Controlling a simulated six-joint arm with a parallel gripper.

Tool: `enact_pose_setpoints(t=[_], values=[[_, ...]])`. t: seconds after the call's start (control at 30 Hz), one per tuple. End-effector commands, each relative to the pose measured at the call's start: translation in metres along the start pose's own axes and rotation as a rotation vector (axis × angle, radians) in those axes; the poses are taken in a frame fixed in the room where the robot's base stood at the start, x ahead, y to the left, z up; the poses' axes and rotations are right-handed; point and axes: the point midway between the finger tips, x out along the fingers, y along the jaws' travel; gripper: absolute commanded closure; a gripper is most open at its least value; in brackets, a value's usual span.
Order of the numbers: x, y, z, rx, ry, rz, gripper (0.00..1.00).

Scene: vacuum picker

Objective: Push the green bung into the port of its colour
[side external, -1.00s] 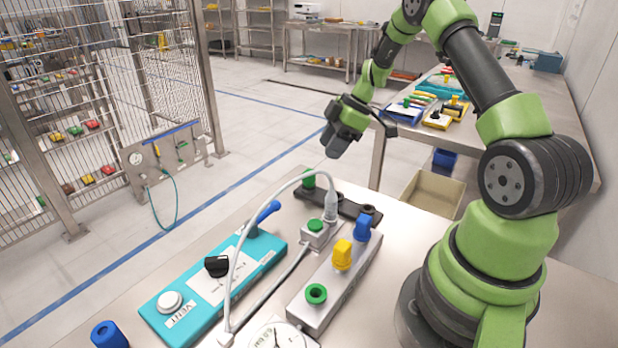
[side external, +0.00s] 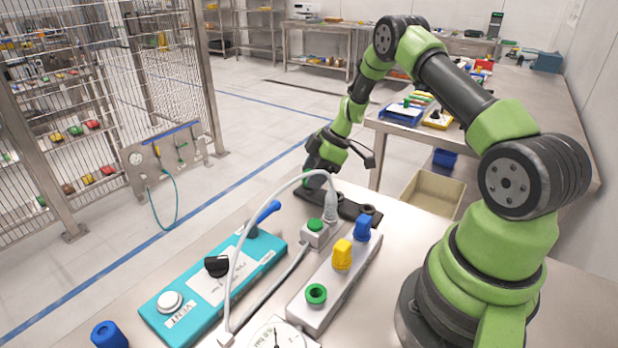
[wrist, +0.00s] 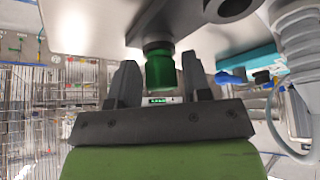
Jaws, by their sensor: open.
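The green bung (wrist: 160,70) stands in the black holder (side external: 347,208), seen in the wrist view between my two fingers. My gripper (side external: 318,180) is open around it, with a gap visible on each side, and hides the bung in the side view. The green-ringed port (side external: 316,294) is at the near end of the grey manifold block (side external: 325,312), and its dark hole is open. A yellow bung (side external: 342,254) and a blue bung (side external: 362,228) stand on the same block, farther back.
A white hose (side external: 236,258) arches close in front of my gripper. A small grey box with a green button (side external: 315,225) is beside the block. A teal panel (side external: 195,310) lies left, and a loose blue piece (side external: 108,335) lies at the near left.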

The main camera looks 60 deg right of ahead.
Motion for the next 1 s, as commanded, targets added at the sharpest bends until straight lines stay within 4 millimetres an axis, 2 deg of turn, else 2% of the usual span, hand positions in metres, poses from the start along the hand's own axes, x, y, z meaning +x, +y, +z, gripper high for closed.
enact_pose_setpoints(t=[0.1,0.17,0.27,0.3,0.57,1.0], values=[[0.000,0.000,0.000,0.000,0.000,0.000,0.55],[0.000,0.000,0.000,0.000,0.000,0.000,0.67],[0.000,0.000,0.000,0.000,0.000,0.000,0.90],[0.000,0.000,0.000,0.000,0.000,0.000,0.94],[-0.003,0.000,-0.001,0.000,0.000,0.000,0.94],[-0.019,0.000,-0.011,0.000,0.000,0.001,0.94]])
